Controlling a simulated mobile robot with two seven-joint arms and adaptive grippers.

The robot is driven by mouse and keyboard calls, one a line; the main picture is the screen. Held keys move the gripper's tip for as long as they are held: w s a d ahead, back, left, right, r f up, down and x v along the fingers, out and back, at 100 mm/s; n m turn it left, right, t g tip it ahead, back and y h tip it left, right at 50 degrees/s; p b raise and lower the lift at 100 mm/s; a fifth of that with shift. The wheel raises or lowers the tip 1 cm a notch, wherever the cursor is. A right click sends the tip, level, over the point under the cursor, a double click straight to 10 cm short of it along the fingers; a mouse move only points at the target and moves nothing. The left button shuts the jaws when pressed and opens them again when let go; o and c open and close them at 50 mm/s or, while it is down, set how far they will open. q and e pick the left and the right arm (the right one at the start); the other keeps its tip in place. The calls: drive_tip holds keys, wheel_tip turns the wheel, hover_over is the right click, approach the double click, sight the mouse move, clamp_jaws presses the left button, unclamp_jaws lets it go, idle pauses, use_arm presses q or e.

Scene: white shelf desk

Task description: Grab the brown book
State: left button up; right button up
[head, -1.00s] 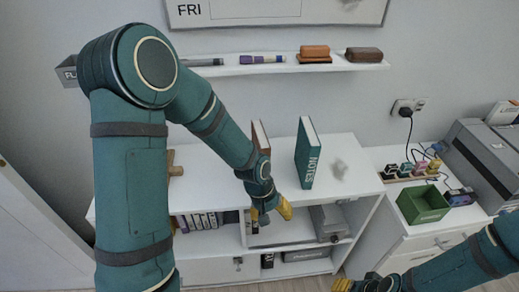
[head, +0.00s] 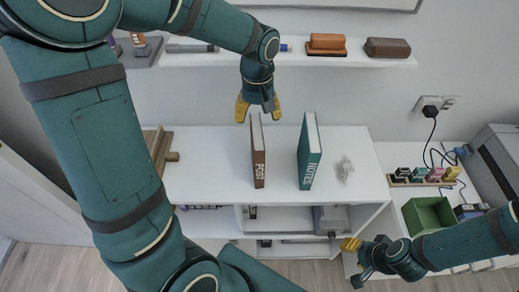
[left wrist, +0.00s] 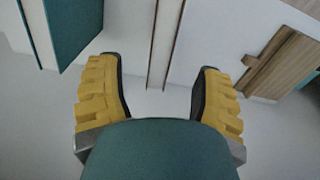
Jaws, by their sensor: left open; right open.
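The brown book (head: 258,160) stands upright on the white shelf desk (head: 210,165), with its narrow spine facing me. My left gripper (head: 258,111) is open and points down just above the top of the brown book, with a finger to either side. In the left wrist view the brown book (left wrist: 165,42) shows as a narrow strip between the open fingers, beyond their tips. I cannot tell whether the fingers touch it. My right gripper (head: 356,262) is open and empty, low in front of the desk at the right.
A teal book (head: 309,155) stands upright a short way right of the brown one; it also shows in the left wrist view (left wrist: 75,30). A wooden object (head: 160,150) is to the left. A wall shelf (head: 290,57) with erasers runs behind. A green box (head: 430,214) sits at right.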

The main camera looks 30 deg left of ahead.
use_arm(q)
drive_tip(key=f+b, duration=0.1)
drive_tip(key=f, duration=0.4)
drive_tip(key=f+b, duration=0.1)
drive_tip(key=f, duration=0.4)
drive_tip(key=shift+a+f, duration=0.2)
drive_tip(key=shift+f, duration=0.2)
clamp_jaws()
